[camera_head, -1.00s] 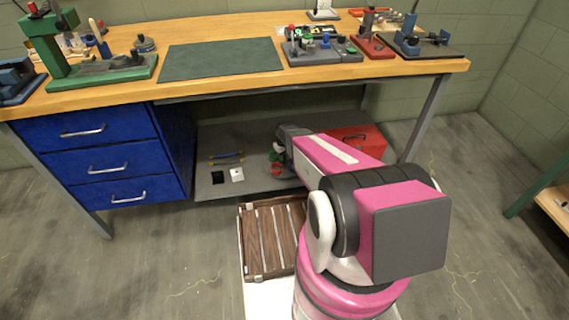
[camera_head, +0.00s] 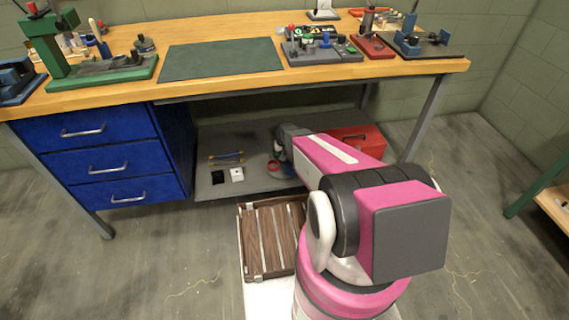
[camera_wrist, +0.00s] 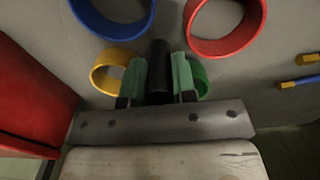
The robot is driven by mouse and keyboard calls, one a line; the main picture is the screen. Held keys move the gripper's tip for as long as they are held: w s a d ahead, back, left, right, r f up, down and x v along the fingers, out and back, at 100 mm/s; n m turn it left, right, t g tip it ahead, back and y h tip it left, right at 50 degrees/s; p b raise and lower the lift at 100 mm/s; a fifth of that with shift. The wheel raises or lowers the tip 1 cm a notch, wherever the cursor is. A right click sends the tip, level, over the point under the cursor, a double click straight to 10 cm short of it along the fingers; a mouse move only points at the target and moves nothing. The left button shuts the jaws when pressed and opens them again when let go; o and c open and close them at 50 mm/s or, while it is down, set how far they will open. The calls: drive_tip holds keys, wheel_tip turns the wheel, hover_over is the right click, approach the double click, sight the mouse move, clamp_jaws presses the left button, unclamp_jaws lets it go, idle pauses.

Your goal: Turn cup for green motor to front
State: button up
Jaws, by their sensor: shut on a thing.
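My gripper (camera_wrist: 158,78) is low over the grey lower shelf, its two green-faced fingers shut on a narrow black cylinder (camera_wrist: 160,65) in the wrist view. A green ring-shaped cup (camera_wrist: 202,80) is just behind the right finger and partly hidden by it. A yellow ring (camera_wrist: 103,72) is beside the left finger. A blue ring (camera_wrist: 112,27) and a red ring (camera_wrist: 226,48) are farther up that view. In the head view the red ring (camera_head: 273,166) shows beside my gripper, while my arm hides most of this spot. I cannot tell which way the green cup faces.
A red toolbox (camera_head: 360,139) stands on the lower shelf (camera_head: 262,182), at the left in the wrist view (camera_wrist: 25,95). Yellow-tipped sticks (camera_head: 227,155) and small black and white squares lie to the left. The bench top (camera_head: 225,88) overhangs the shelf.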

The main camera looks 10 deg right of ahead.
drive_tip(key=shift+m, duration=1)
drive_tip(key=m, duration=0.3)
